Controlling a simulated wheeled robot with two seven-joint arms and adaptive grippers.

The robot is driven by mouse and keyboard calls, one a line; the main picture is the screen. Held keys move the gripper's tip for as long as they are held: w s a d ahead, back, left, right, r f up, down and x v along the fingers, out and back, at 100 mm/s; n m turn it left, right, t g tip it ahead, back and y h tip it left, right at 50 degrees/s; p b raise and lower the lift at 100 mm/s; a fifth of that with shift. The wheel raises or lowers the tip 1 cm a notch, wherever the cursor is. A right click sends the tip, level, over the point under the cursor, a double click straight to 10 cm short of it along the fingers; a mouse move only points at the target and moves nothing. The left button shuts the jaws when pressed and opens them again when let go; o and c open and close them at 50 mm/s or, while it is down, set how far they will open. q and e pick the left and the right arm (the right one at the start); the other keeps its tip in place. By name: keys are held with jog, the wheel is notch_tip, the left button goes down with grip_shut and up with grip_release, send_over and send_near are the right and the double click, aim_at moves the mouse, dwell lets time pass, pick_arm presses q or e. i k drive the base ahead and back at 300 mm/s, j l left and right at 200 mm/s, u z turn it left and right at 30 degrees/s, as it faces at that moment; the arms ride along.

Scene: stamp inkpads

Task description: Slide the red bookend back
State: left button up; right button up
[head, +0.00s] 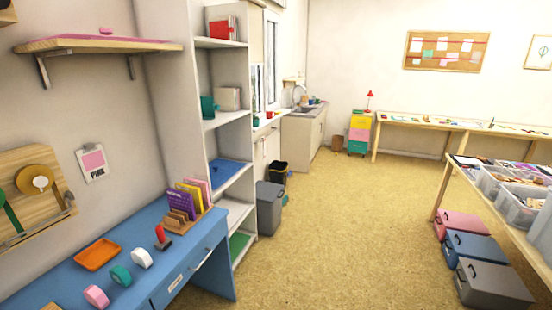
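A red upright piece that looks like the red bookend (219,29) stands on the top visible shelf (221,43) of the tall white shelf unit, left of the picture's middle. Pale books or papers stand behind it and to its right. It is small in the picture, so its exact shape and whether it touches them cannot be told. Neither of my grippers is in the head view.
A teal bookend-like piece (208,107) stands beside a pale box (228,98) one shelf lower. A blue desk (185,262) with tape rolls and a stamp is at the lower left. A grey bin (269,207) stands beside the unit. The middle floor (345,225) is clear.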

aim_at(219, 30)
jog(key=i+z, duration=0.15)
jog(key=i, duration=0.7)
jog(key=i+u, duration=0.25)
jog(key=i, duration=0.55)
jog(key=i+u, duration=0.25)
jog(key=u, duration=0.15)
jog(key=i+l+u, duration=0.1)
jog(key=i+u, duration=0.15)
jog(key=u, duration=0.15)
jog(key=i+u, duration=0.5)
jog(key=u, duration=0.2)
